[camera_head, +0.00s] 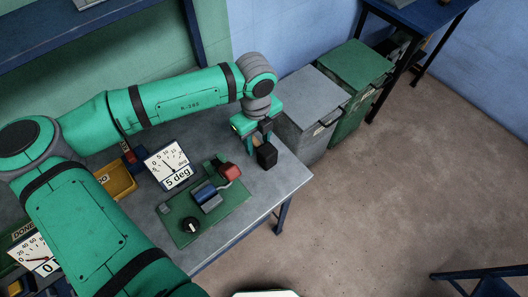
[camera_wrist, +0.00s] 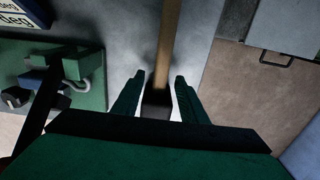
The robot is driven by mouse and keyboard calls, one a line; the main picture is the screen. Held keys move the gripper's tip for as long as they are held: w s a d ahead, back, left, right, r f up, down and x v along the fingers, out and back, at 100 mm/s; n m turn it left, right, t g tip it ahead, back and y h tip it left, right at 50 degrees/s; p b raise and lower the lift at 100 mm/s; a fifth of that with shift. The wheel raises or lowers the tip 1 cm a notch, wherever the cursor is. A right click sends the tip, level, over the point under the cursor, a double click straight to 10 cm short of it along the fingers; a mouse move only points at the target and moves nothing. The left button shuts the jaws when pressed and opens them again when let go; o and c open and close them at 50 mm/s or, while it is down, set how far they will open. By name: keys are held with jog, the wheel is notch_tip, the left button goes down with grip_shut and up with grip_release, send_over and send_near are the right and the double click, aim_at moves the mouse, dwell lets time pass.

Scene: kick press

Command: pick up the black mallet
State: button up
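The black mallet shows in the wrist view as a pale wooden handle (camera_wrist: 167,45) running up the picture from a dark head (camera_wrist: 157,104). The head lies between the two dark green fingers of my gripper (camera_wrist: 158,82), with light gaps on both sides. The fingers are open and do not appear to grip it. In the head view my gripper (camera_head: 256,138) is low at the right end of the workbench, and a black block (camera_head: 267,156), seemingly the mallet head, shows beside its fingers. The handle is hidden there.
The workbench (camera_head: 285,182) also carries a green plate (camera_head: 183,232) with a small vise-like fixture (camera_head: 208,196), a "5 deg" dial sign (camera_head: 168,164) and a yellow tray (camera_head: 117,180). A grey bin (camera_head: 312,95) and a green bin (camera_head: 355,64) stand just beyond the bench.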

jog(key=shift+f, duration=0.95)
grip_shut()
jog(key=shift+r, duration=0.1)
